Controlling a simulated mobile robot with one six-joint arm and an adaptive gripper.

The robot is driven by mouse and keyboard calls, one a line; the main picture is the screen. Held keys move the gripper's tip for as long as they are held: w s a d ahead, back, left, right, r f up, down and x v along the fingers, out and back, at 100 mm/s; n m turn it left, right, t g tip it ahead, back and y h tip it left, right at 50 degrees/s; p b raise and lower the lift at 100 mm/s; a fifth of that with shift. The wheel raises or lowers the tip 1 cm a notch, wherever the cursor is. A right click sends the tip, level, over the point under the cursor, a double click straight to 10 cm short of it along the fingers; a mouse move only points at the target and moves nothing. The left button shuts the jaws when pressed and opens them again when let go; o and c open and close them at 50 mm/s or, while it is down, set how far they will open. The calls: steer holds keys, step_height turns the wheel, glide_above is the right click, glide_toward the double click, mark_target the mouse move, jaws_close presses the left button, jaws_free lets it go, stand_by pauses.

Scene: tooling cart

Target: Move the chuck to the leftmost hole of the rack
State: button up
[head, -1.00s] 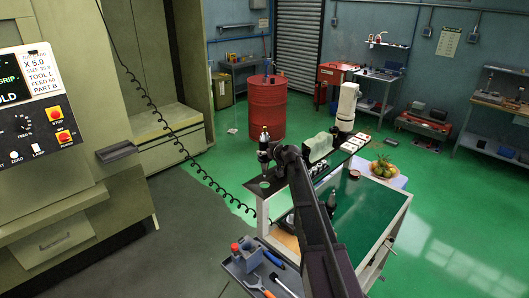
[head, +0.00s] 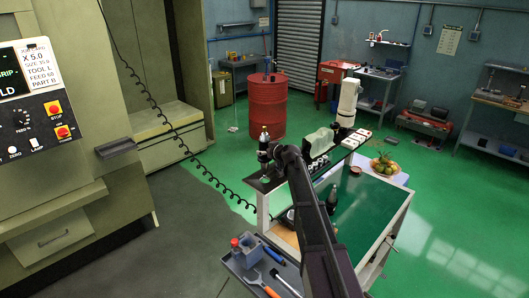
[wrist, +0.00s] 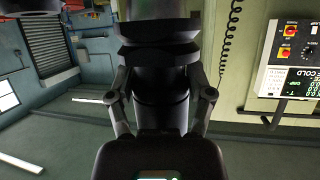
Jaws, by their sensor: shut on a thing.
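My gripper (wrist: 162,88) is shut on the chuck (wrist: 158,45), a dark stepped cylinder that fills the upper middle of the wrist view. A finger linkage shows on each side of it.
A dark bottle-like thing (head: 332,199) stands on the green cart top (head: 370,205). A tool tray (head: 252,270) is in front.

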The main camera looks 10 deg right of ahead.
mark_target(266, 171)
steer(key=shift+d+f+b, duration=0.1)
steer(key=shift+f+b, duration=5)
steer(key=shift+f, duration=0.1)
steer(key=shift+f+b, duration=0.3)
steer(key=o, duration=1.3)
steer(key=shift+s+r, duration=0.1)
steer(key=shift+r, duration=0.1)
